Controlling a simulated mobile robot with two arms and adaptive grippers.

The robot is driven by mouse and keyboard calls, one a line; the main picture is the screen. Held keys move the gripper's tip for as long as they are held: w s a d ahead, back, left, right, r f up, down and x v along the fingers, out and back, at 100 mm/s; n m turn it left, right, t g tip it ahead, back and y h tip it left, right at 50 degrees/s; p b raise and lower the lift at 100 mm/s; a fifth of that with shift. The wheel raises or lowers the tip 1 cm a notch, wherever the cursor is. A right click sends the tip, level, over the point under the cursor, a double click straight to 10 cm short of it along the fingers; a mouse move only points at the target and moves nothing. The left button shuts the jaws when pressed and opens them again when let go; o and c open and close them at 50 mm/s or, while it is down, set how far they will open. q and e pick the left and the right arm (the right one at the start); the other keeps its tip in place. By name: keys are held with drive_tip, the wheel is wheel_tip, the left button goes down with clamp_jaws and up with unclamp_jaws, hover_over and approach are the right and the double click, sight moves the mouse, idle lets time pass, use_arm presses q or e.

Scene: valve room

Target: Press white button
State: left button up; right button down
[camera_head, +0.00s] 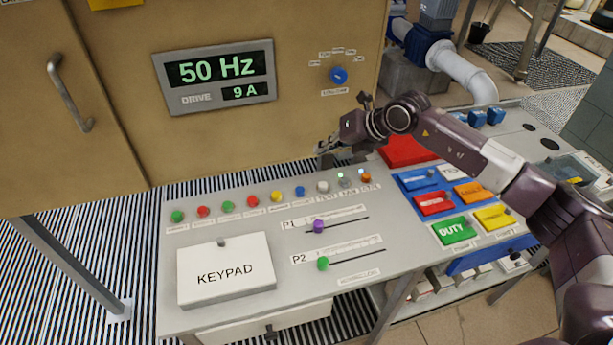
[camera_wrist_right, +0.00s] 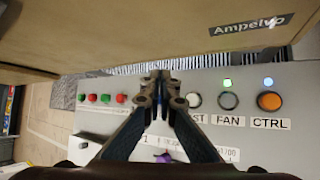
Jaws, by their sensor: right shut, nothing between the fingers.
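The white button (camera_head: 322,187) sits in the row of small round buttons along the panel's back edge, right of a blue button (camera_head: 299,191). In the right wrist view the white button (camera_wrist_right: 194,100) shows just right of my gripper's fingers, with its label partly covered. My right gripper (camera_head: 321,149) is shut and empty. It hangs above and behind the button row in the head view, apart from the white button. In the wrist view its fingertips (camera_wrist_right: 159,76) meet, left of the white button, and hide part of the row. My left gripper is in neither view.
The FAN button (camera_wrist_right: 228,101) and orange CTRL button (camera_wrist_right: 268,101) are close to the right. Sliders (camera_head: 318,226), the keypad box (camera_head: 226,268) and large coloured buttons (camera_head: 454,230) share the panel (camera_head: 180,314). A tan cabinet (camera_head: 110,60) stands behind.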

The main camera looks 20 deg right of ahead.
sight(326, 185)
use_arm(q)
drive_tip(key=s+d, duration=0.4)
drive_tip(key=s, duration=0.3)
use_arm(e)
drive_tip(key=f, duration=0.1)
drive_tip(key=s+f+b, duration=0.1)
drive_tip(key=d+f+b, duration=0.1)
drive_tip(key=shift+s+f, duration=0.15)
drive_tip(key=shift+f, duration=0.1)
wheel_tip(326, 185, down, 4)
drive_tip(key=b, duration=0.3)
drive_tip(key=shift+f, duration=0.25)
drive_tip(key=shift+f+b, duration=0.2)
drive_tip(key=shift+b, duration=0.1)
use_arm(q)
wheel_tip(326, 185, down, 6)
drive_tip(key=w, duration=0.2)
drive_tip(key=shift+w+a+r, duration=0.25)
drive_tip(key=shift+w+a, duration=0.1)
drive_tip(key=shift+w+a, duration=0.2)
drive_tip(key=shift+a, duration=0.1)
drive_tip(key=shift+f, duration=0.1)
use_arm(e)
drive_tip(key=shift+f, duration=0.15)
use_arm(q)
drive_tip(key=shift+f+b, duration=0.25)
drive_tip(key=shift+b, duration=0.05)
use_arm(e)
drive_tip(key=shift+f, duration=0.3)
